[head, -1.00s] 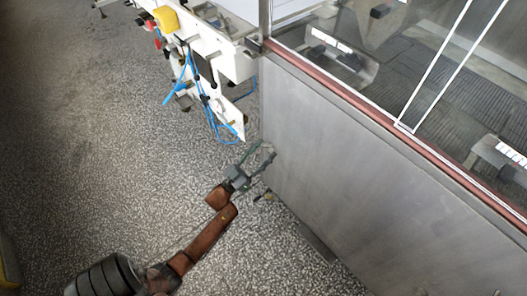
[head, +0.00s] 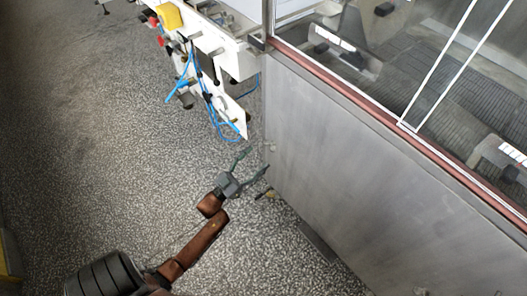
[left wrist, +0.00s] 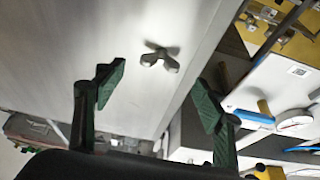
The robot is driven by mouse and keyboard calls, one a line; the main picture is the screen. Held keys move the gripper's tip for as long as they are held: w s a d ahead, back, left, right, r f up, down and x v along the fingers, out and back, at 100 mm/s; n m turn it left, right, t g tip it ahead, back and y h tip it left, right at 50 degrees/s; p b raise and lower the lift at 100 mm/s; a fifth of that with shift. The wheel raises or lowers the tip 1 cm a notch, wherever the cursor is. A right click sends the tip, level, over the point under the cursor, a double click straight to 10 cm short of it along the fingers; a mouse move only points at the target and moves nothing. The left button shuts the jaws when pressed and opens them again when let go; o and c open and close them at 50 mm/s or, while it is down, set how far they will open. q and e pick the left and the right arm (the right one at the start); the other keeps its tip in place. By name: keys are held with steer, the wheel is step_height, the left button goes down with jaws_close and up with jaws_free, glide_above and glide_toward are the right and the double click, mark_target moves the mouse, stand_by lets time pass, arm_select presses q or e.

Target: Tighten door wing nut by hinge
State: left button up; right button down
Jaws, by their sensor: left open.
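The wing nut (left wrist: 160,58) is a small grey two-lobed piece on the steel door panel (left wrist: 120,35), close to the panel's edge. In the head view the wing nut (head: 269,147) shows as a tiny lump at the left edge of the door panel (head: 350,165). My left gripper (head: 253,163) is open and empty, just left of and below the nut, with a gap between them. In the left wrist view its green fingertips (left wrist: 160,92) stand wide apart, and the nut lies beyond them, between their lines. The hinge cannot be made out clearly. My right gripper is not in view.
White machine frames with blue hoses (head: 207,95) and a yellow box (head: 168,17) stand beyond the panel's left edge. A glazed housing (head: 430,60) sits above the panel. The speckled floor (head: 110,150) at left is clear.

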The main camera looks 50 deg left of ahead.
arm_select(q)
steer(key=v, duration=0.6)
steer(key=shift+s, duration=0.25)
steer(key=shift+f, duration=0.1)
